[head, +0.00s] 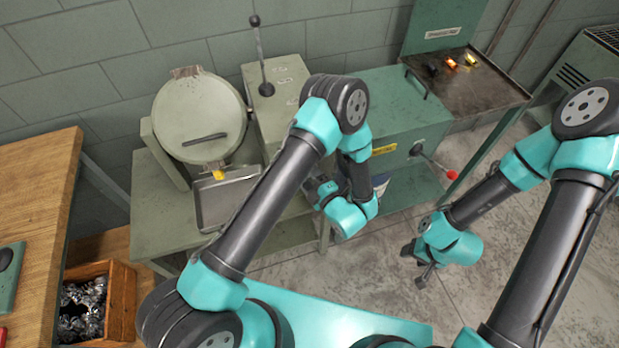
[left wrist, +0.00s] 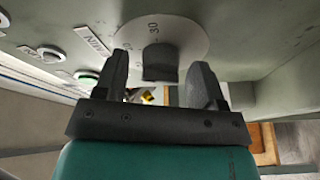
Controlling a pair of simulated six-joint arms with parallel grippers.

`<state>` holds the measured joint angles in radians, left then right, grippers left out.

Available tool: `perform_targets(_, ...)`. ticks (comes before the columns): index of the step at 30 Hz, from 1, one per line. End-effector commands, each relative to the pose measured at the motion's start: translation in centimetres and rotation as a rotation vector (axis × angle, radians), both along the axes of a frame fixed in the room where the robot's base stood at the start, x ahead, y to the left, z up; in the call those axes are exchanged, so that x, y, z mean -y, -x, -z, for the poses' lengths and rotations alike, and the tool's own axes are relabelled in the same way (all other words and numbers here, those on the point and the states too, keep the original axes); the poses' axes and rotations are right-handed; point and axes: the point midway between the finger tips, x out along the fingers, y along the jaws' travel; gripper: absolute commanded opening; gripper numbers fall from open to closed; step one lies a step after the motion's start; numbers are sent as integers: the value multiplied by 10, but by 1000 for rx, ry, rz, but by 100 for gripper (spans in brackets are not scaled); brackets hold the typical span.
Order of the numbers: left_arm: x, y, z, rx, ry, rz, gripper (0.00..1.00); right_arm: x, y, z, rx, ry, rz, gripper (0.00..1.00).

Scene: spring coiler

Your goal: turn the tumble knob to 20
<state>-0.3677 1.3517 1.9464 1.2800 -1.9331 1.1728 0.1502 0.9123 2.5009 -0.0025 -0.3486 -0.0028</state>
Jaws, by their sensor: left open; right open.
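The tumble knob (left wrist: 160,66) is a dark knob on a pale round dial plate (left wrist: 192,36) in the left wrist view. The number 30 shows on the plate just above the knob; other marks are partly hidden by a finger. My left gripper (left wrist: 162,74) is open, with one finger on each side of the knob and a visible gap to each. In the head view my left gripper (head: 314,190) is at the front of the green machine, and the knob is hidden there. My right gripper (head: 420,268) is open and empty over the floor, apart from the machine.
A green button (left wrist: 86,78) and other buttons with labels sit left of the dial. A red-tipped lever (head: 452,175) sticks out from the machine's right side. A round-lidded drum (head: 199,112) and metal tray (head: 222,196) stand left. A wooden crate (head: 121,300) holds metal parts.

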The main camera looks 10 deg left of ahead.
Motion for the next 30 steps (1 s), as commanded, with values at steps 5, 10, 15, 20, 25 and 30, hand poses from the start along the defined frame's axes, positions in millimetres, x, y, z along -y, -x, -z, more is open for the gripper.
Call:
perform_targets(5,8,5,1,-1,-1,3,64,0,0,0,0,0,0,55)
perform_targets(10,26,20,1,0,0,4,64,0,0,0,0,0,0,55)
perform_targets(15,50,38,3,1,-1,6,64,0,0,0,0,0,0,55)
perform_targets(20,72,56,4,1,-1,6,64,0,0,0,0,0,0,55)
perform_targets(25,88,69,5,1,0,2,64,0,0,0,0,0,0,55)
perform_targets(30,94,74,5,1,0,0,64,0,0,0,0,0,0,55)
